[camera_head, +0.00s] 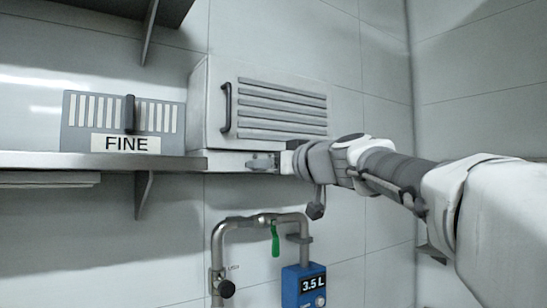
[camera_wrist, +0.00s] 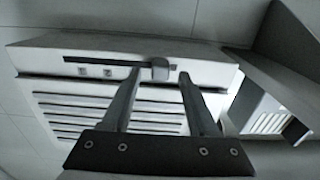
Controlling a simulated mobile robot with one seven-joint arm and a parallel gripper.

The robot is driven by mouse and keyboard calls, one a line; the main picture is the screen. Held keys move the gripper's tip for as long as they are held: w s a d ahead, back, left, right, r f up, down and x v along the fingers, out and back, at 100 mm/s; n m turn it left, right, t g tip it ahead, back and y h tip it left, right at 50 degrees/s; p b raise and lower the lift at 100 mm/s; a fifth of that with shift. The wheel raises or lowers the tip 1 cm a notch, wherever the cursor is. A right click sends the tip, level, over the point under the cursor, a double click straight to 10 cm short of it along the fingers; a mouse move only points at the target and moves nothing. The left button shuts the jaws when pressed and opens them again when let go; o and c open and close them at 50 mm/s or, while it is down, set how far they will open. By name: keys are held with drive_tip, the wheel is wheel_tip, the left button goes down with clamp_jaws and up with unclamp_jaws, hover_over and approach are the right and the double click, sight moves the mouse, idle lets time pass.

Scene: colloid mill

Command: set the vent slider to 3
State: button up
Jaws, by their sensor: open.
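The vent is a pale box with a louvered front (camera_head: 275,108), fixed to the wall; its slats also show in the wrist view (camera_wrist: 60,115). In the wrist view, a dark slot (camera_wrist: 95,61) runs along a narrow face of the box, with small marks below it that I cannot read. The slider's grey knob (camera_wrist: 160,69) is toward the slot's right end. My gripper (camera_wrist: 159,73) is open, one fingertip on each side of the knob; I cannot tell whether either touches it. In the head view my gripper (camera_head: 263,162) is just below the box, and the knob is not clear.
A shelf (camera_head: 100,160) left of the box carries a striped panel labelled FINE (camera_head: 126,143) with a dark handle (camera_head: 129,113). Below are a pipe (camera_head: 217,245) with a green lever (camera_head: 275,238) and a blue 3.5 L meter (camera_head: 303,286).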

drive_tip(key=shift+x, duration=0.95)
clamp_jaws()
idle(0.8)
